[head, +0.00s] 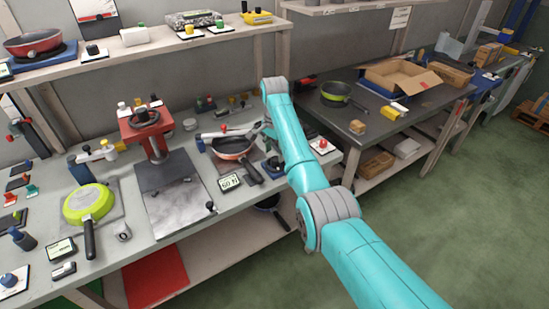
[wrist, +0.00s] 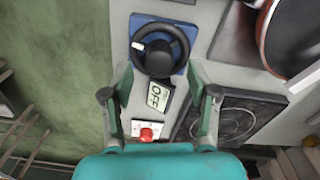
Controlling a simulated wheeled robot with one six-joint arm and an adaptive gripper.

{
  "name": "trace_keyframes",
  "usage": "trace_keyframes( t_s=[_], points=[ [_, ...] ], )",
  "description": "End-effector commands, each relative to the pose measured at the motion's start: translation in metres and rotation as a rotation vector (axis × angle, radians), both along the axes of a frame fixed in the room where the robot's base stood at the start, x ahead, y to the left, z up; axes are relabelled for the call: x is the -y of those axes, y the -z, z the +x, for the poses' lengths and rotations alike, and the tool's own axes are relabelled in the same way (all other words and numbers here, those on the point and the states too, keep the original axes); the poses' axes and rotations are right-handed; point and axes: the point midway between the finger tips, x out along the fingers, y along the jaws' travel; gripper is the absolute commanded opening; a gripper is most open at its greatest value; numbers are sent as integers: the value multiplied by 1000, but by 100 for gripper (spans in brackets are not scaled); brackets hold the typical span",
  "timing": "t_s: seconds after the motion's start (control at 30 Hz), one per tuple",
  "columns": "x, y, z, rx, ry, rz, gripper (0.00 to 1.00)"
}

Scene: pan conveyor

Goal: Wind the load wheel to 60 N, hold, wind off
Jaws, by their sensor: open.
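The load wheel (wrist: 160,48), black with a white knob at its left rim, sits on a blue base (wrist: 137,25) in the wrist view. A small display (wrist: 156,96) just below it seems to read OFF. A red button (wrist: 147,133) on a white plate lies nearer my wrist. My gripper (wrist: 160,93) is open and empty. Its fingers are spread either side of the display, with the wheel beyond their tips; the height gap cannot be told. In the head view my arm hides most of this spot; the red button (head: 322,145) shows beside it.
An orange-red pan (head: 235,147) with a black handle stands left of my arm, a display (head: 229,182) in front of it. A dark hotplate-like square (wrist: 225,120) lies right of the red button. A red press (head: 148,125) and green pan (head: 88,203) stand further left.

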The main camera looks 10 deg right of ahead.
Motion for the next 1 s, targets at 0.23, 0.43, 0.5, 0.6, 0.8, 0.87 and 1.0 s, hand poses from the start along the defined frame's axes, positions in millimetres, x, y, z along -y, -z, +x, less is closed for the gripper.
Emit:
trace_keyframes(
  t_s=[0.23,0.43,0.5,0.6,0.8,0.87,1.0],
  points=[
    [0,26,0,0,0,0,60],
    [0,30,0,1,0,0,60],
    [0,30,0,1,0,0,60],
    [0,30,0,1,0,0,60],
    [0,30,0,1,0,0,10],
    [0,30,0,1,0,0,0],
    [0,30,0,1,-2,0,0]
  ],
)
